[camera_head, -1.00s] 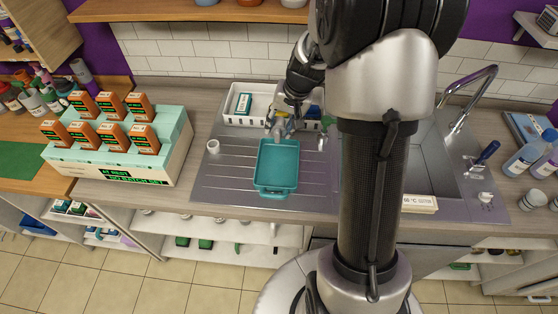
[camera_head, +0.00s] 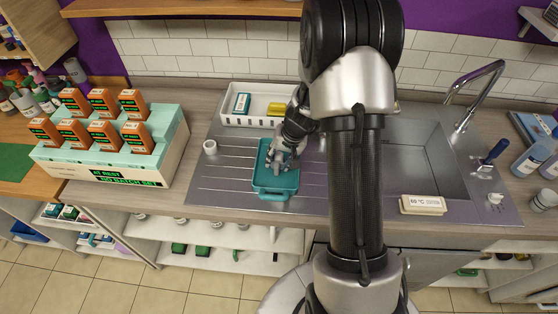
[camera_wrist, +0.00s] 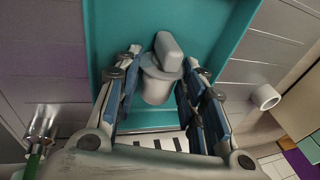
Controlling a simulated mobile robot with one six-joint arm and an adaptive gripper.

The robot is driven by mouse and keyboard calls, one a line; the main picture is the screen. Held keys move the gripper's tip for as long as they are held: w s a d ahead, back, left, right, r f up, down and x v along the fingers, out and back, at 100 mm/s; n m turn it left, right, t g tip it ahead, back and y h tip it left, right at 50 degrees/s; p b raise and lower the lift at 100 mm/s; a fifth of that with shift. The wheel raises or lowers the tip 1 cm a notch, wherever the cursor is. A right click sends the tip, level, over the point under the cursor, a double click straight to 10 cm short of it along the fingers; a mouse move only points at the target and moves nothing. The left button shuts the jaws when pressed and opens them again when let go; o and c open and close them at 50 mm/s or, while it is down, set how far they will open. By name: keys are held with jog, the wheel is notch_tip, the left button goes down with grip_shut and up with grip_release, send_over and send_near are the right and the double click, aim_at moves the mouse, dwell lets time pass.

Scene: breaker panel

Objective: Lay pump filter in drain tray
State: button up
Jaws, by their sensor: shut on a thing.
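The drain tray (camera_head: 276,194) is a teal rectangular tray on the ribbed metal drainboard; its floor (camera_wrist: 112,35) fills the upper middle of the wrist view. The pump filter (camera_wrist: 160,75) is a grey, round-bodied piece with a thick, rounded grip bar on top. My gripper (camera_wrist: 158,90) is shut on it, with a finger on each side of the body. In the head view my gripper (camera_head: 280,168) reaches down into the tray. The filter is mostly hidden there by the gripper. I cannot tell whether it touches the tray floor.
A white caddy (camera_head: 236,119) with a boxed item and a yellow piece stands behind the tray. A white ring (camera_head: 210,147) lies to its left. The rack of orange modules (camera_head: 110,160) is farther left. The sink basin (camera_head: 425,165) and faucet (camera_head: 478,95) are right.

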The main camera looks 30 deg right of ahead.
jog(key=shift+r, duration=0.1)
jog(key=shift+f+b, duration=0.25)
jog(key=shift+b, duration=0.05)
jog(key=o, duration=1)
jog(key=shift+r, duration=0.1)
jog(key=shift+r, duration=0.1)
